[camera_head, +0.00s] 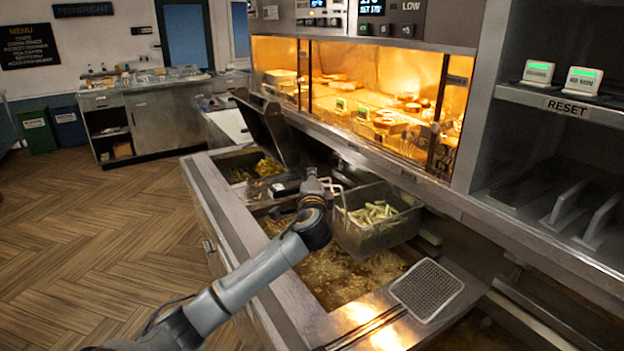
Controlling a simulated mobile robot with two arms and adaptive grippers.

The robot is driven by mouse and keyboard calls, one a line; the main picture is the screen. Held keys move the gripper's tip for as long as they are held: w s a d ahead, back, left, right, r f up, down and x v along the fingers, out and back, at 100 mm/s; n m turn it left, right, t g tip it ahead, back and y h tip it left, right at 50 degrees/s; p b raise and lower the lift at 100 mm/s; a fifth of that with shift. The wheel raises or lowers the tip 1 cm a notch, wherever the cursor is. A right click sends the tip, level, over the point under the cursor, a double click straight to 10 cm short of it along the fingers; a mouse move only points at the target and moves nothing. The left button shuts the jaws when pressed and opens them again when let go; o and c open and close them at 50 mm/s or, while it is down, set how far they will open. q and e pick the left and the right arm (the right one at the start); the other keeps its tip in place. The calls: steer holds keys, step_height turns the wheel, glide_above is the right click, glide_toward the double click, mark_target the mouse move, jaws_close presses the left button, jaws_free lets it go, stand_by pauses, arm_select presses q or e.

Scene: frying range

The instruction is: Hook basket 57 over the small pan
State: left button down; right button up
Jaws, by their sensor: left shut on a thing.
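My left gripper (326,187) is shut on the handle of a grey metal basket, beside its upper left edge. The basket (385,236) holds pale green-yellow fries and hangs roughly level above the larger oil pan (268,212). No number is readable on it. The bubbling oil shows below and left of the basket. A smaller pan (226,164), farther back along the range, has greenish-yellow food in it; I take it to be the small pan. My left arm hides part of the larger pan. My right gripper is not in view.
A dark raised lid (268,128) stands over the far pan. A mesh-topped square (427,289) lies on the steel near edge. The lit warming cabinet (375,85) and shelf unit (560,110) border the right. Open wood floor (90,250) lies left.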

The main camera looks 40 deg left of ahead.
arm_select(q)
steer(key=shift+f+b, duration=0.35)
steer(key=shift+f, duration=0.2)
stand_by(0.6)
steer(key=c, duration=1.1)
jaws_free()
steer(key=shift+f, duration=0.1)
steer(key=v, duration=1.2)
